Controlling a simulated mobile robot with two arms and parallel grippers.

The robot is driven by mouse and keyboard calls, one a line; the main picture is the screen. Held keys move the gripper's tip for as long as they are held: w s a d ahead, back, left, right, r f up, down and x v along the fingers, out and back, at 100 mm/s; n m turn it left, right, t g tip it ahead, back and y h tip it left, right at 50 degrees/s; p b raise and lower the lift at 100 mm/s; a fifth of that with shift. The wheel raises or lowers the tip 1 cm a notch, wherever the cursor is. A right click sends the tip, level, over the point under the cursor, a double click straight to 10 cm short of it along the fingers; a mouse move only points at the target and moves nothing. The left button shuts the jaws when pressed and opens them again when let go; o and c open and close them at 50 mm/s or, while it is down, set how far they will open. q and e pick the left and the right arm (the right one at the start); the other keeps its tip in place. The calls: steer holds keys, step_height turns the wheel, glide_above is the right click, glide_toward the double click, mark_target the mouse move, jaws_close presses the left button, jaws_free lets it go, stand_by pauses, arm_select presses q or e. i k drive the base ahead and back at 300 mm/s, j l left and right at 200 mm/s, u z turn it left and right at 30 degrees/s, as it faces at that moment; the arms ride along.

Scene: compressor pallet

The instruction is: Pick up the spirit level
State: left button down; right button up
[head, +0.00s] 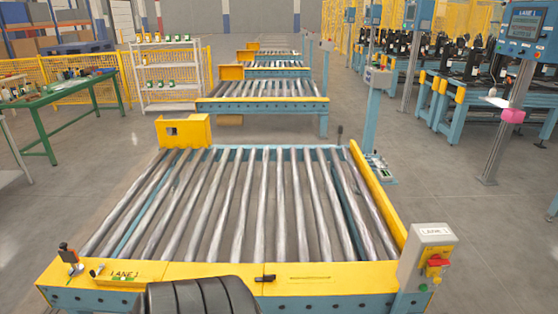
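The lane 1 roller conveyor (200,271) is right in front of me, with a yellow front ledge.
A grey control box (427,250) with a red switch stands at right. The rollers are empty. A green table (62,94) is at left.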

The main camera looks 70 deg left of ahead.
mark_target(101, 280)
steer(key=u, duration=2.1)
